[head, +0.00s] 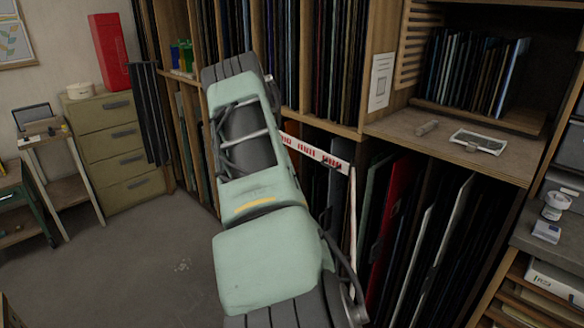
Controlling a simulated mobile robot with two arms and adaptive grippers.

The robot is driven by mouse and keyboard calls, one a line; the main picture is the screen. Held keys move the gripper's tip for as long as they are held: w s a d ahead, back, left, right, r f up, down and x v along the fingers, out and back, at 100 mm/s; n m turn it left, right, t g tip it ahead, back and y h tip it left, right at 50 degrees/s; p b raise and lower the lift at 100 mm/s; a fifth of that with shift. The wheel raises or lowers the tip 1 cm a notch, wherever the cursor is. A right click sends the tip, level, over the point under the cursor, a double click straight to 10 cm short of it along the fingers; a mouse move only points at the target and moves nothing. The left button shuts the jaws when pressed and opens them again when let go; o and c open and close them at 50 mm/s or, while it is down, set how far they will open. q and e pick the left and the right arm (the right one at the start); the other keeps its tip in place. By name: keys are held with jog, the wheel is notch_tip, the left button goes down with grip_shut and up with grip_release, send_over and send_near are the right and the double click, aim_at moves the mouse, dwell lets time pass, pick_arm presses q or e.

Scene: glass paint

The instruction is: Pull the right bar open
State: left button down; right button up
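A white bar (328,160) with red lettering crosses the front of the lower storage rack, right of the picture's middle. Its left part is hidden behind a large green and grey link of my own arm. Its right end is close to the top of a thin pale upright (352,215); I cannot tell whether they are joined. Only this bar shows, and it looks to lie across the rack front. Neither of my grippers can be made out, so no contact with the bar shows.
The wooden rack holds dark upright sheets and a red panel (389,230). A wooden counter (400,127) is above right, with a small framed item (478,141) on it. A drawer cabinet (123,150) stands at the left.

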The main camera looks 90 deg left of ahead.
jog(key=shift+s+d+r, duration=0.1)
jog(key=shift+d, duration=0.35)
jog(key=shift+a, duration=0.15)
jog(key=shift+a, duration=0.5)
